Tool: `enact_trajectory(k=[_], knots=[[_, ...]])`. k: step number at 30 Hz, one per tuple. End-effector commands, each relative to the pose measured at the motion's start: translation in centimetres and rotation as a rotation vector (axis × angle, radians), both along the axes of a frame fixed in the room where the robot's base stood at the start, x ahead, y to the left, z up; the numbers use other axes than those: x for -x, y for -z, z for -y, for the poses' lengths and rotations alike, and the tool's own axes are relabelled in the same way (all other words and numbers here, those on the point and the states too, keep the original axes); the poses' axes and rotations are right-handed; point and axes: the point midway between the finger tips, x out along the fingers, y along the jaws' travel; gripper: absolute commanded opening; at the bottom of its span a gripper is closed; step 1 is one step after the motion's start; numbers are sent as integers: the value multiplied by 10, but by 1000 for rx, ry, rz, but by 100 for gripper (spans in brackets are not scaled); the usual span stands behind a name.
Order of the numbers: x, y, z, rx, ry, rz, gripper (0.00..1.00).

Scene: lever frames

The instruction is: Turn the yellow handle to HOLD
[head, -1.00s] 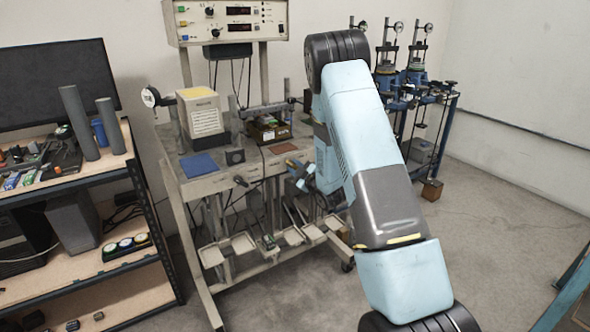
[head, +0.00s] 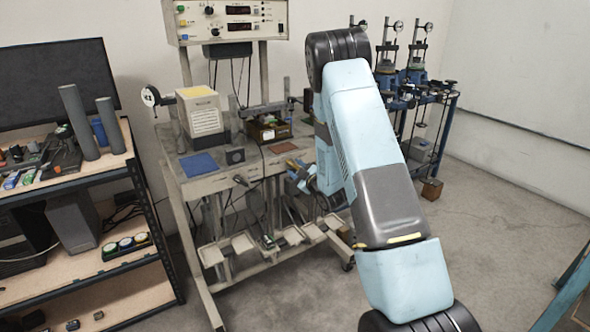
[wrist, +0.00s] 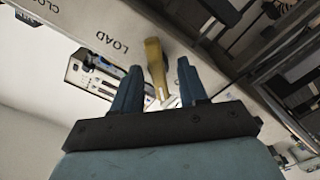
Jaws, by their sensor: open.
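The yellow handle (wrist: 155,66) shows in the wrist view as a brass-yellow bar on the pale panel of the frame. It lies between the two blue fingers of my gripper (wrist: 159,70), with a gap visible on each side. The gripper is open. The word LOAD (wrist: 113,43) is printed on the panel left of the handle, and part of another label, CLO, shows at the top left corner. I see no HOLD label. In the head view my gripper (head: 298,174) is small, at the front right of the lever frame (head: 225,182); I cannot make out the handle there.
A blue pad (head: 198,164) and a pale box (head: 201,114) are on the frame's top. Pale trays (head: 243,243) hang low beneath it. A shelf (head: 75,185) stands left, a blue rack (head: 446,130) behind right. The floor at right is mostly clear.

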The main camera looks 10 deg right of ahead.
Motion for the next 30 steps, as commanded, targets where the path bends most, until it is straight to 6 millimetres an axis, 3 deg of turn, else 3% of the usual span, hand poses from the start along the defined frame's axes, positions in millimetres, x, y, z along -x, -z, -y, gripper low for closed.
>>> enact_trajectory(k=[18,24,30], knots=[[105,1,35,0,1,-3,43],[120,1,39,0,1,-2,43],[123,1,40,-1,-1,-1,43]])
